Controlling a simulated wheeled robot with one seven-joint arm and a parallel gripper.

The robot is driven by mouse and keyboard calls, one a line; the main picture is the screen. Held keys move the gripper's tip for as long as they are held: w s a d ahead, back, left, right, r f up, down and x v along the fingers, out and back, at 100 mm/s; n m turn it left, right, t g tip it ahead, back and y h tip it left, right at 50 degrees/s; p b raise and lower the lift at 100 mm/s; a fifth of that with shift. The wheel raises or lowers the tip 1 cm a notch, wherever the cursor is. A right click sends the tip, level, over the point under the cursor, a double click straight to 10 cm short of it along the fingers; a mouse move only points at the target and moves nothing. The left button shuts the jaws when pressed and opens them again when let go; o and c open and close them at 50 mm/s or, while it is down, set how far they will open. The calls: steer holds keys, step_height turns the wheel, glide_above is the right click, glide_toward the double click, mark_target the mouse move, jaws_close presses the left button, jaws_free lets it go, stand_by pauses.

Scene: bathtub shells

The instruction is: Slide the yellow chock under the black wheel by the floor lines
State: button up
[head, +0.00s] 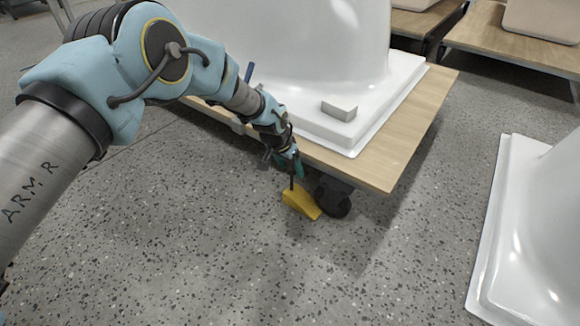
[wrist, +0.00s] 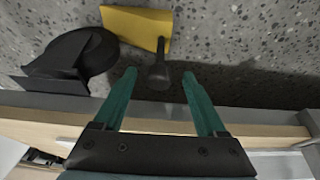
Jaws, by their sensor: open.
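The yellow chock (head: 299,201) lies on the speckled floor just left of the black wheel (head: 336,199), under the near corner of a wooden cart. Whether chock and wheel touch is unclear. In the wrist view the chock (wrist: 136,26) is at the top, with a black knobbed handle (wrist: 160,72) pointing toward me, and the wheel (wrist: 75,55) is at the left. My gripper (head: 292,168) is just above the chock beside the cart edge. Its green fingers (wrist: 159,76) are open, with the handle's knob appearing between their tips, not gripped.
The cart's wooden deck (head: 425,125) carries a white tub shell (head: 290,45) with a small grey block (head: 339,110) on its rim. Another white shell (head: 530,230) stands at the right. Open floor (head: 190,250) lies in front and left.

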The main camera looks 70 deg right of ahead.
steer(key=p+v, duration=0.5)
steer(key=v, duration=0.5)
steer(key=shift+r, duration=0.4)
steer(key=shift+w+a, duration=0.1)
